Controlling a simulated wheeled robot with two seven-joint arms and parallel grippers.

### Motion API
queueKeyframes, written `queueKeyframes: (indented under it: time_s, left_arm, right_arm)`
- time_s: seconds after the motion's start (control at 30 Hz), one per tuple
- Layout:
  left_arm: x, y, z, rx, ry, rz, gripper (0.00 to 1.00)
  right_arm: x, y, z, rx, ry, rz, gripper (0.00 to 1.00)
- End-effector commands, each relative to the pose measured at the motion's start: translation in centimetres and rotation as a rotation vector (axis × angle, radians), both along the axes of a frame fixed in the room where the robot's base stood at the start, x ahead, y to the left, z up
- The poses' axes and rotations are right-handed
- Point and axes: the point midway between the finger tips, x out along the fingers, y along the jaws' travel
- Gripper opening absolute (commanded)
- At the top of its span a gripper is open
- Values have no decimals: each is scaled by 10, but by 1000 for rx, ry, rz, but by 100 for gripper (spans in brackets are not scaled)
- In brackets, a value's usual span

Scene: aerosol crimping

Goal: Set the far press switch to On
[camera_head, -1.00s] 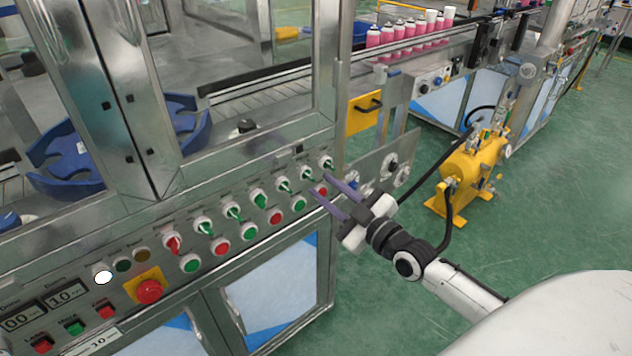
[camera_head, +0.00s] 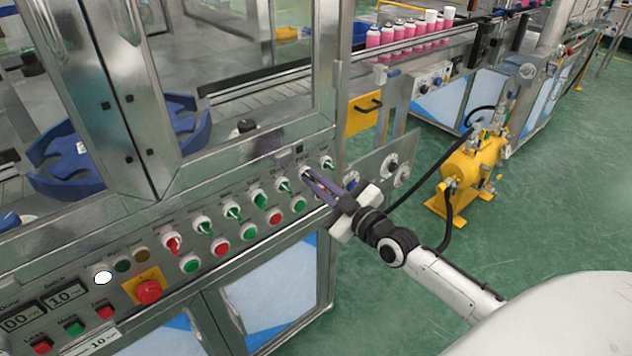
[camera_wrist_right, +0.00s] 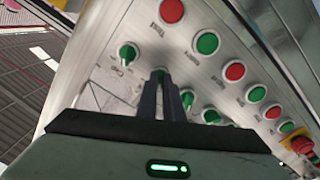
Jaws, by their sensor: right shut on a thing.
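My right gripper (camera_head: 309,177) is at the upper row of the control panel, its two fingers together on a round switch (camera_wrist_right: 160,73) with a green knob and pale rim. This switch is second from the right end of the row in the head view. The fingers hide most of its knob, so its setting cannot be told. A green switch (camera_head: 327,163) stands to its right, and another green switch (camera_head: 283,184) to its left. In the wrist view, the right-end switch (camera_wrist_right: 128,54) is clear of the fingers. The labels are too small to read. My left gripper is out of view.
Below the switches is a row of red and green buttons, with a green button (camera_head: 298,204) close under the right arm. A red emergency button (camera_head: 149,291) is farther left. A yellow pump (camera_head: 470,170) stands on the floor at right. Floor before the panel is clear.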

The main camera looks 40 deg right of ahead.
Motion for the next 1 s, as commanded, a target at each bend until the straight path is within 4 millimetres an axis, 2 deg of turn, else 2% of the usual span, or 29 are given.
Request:
queueKeyframes:
  time_s: [0.37,1.0]
  left_arm:
    - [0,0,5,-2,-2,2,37]
    - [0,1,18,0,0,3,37]
  right_arm:
    - [0,0,1,130,10,1,0]
    - [0,0,1,706,55,1,0]
